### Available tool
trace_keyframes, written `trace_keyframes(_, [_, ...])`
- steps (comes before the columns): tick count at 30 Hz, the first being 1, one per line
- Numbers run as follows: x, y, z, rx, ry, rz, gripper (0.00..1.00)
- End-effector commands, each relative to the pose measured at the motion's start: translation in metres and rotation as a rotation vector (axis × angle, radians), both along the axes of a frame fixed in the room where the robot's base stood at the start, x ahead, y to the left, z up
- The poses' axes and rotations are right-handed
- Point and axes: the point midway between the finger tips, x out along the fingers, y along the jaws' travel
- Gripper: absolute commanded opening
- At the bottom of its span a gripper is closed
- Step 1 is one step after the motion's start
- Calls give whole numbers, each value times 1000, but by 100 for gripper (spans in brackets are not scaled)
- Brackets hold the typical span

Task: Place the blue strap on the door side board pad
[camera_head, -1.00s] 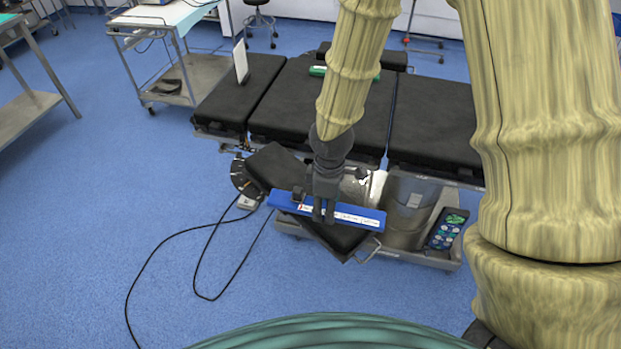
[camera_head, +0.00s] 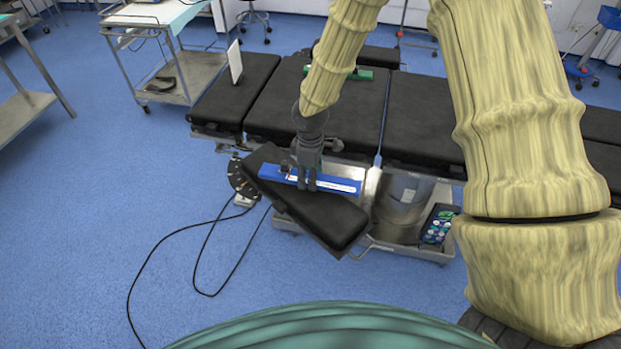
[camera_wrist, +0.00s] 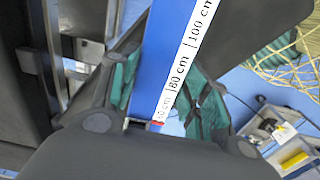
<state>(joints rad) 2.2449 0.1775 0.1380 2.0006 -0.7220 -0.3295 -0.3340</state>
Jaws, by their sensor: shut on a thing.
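The blue strap (camera_head: 340,184) is a long, stiff-looking blue bar with a white printed label. My gripper (camera_head: 307,187) is shut on it near its middle, from above. In the wrist view the strap (camera_wrist: 156,62) runs between the fingers, with centimetre marks on its label. The black board pad (camera_head: 325,218) juts at an angle from the near side of the operating table. In the head view the strap overlaps the pad's upper part. I cannot tell whether it touches the pad or hangs just above it.
The black operating table (camera_head: 300,105) lies behind, with a green strap (camera_head: 358,74) and an upright white panel (camera_head: 235,62) on it. A remote-like control panel (camera_head: 438,227) is right of the table's column. Cables (camera_head: 180,232) lie on the open blue floor at left.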

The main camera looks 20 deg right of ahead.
Motion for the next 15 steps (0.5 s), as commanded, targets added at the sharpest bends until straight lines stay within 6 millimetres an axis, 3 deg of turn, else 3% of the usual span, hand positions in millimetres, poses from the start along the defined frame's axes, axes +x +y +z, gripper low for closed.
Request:
trace_keyframes(6, [0, 0, -20, -1, 1, 0, 19])
trace_keyframes(15, [0, 0, -24, 0, -1, 0, 19])
